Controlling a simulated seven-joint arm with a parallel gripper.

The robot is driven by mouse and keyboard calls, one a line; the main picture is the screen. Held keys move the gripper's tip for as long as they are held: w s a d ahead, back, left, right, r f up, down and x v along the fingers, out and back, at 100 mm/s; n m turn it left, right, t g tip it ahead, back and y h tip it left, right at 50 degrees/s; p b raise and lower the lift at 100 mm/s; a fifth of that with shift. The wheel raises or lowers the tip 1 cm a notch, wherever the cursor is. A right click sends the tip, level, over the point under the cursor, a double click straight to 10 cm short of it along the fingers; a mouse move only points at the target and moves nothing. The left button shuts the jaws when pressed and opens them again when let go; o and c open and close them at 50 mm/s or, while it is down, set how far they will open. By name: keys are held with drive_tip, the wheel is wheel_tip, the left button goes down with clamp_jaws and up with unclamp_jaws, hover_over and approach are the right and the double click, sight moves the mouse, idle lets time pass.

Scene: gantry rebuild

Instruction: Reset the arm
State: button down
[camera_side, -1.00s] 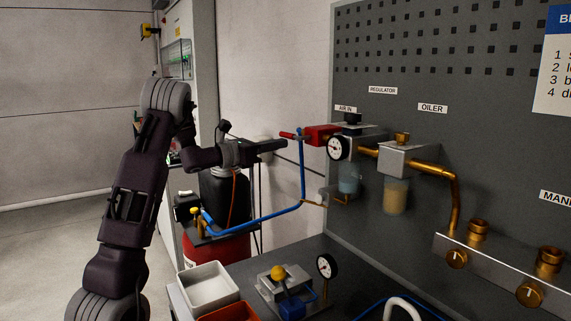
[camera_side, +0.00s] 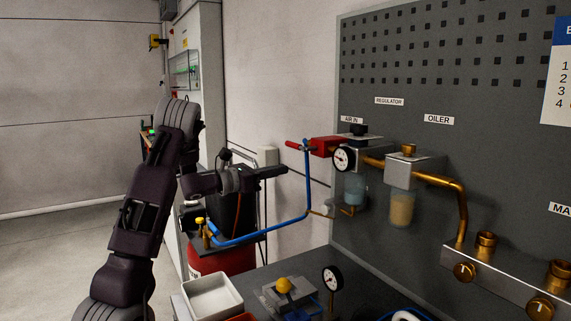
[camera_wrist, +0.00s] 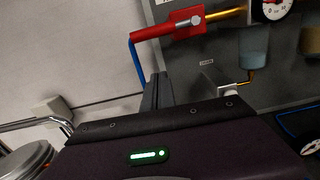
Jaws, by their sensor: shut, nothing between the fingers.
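My gripper (camera_side: 284,170) is at the end of my dark arm, level in the air in front of the pale wall. Its fingers are together and hold nothing. In the side view it appears left of and below the red valve (camera_side: 328,147) at the air inlet, with a visible gap. In the wrist view the shut fingers (camera_wrist: 158,92) point up towards the same red valve (camera_wrist: 168,27), below its handle. The far side of the fingers is hidden.
A blue hose (camera_side: 308,182) runs from the valve to the compressor, close to my gripper. A white bin (camera_side: 212,297) stands on the bench.

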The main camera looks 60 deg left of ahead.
drive_tip(key=s, duration=0.9)
drive_tip(key=w+d+r+n+g+y, duration=0.1)
drive_tip(key=w+d+r+n+y, duration=0.1)
drive_tip(key=w+r+n+y, duration=0.55)
drive_tip(key=s+d+n+g, duration=0.4)
drive_tip(key=d+n, duration=0.5)
drive_tip(key=n, duration=0.6)
drive_tip(key=s+d+f+n+g+h, duration=0.2)
drive_tip(key=s+d+f+n, duration=0.2)
drive_tip(key=s+d, duration=0.4)
drive_tip(key=s+d+f+n+g+h, duration=0.3)
drive_tip(key=s+d+f+n, duration=0.1)
drive_tip(key=s+d, duration=0.3)
drive_tip(key=s+d+f+n+g+h, duration=0.2)
drive_tip(key=s+d+f+n, duration=0.2)
drive_tip(key=s+d+n, duration=0.2)
drive_tip(key=s+d, duration=0.2)
drive_tip(key=d, duration=0.1)
drive_tip(key=shift+s+d+g, duration=0.2)
drive_tip(key=shift+s+g, duration=0.15)
drive_tip(key=shift+g, duration=0.05)
drive_tip(key=shift+h, duration=0.25)
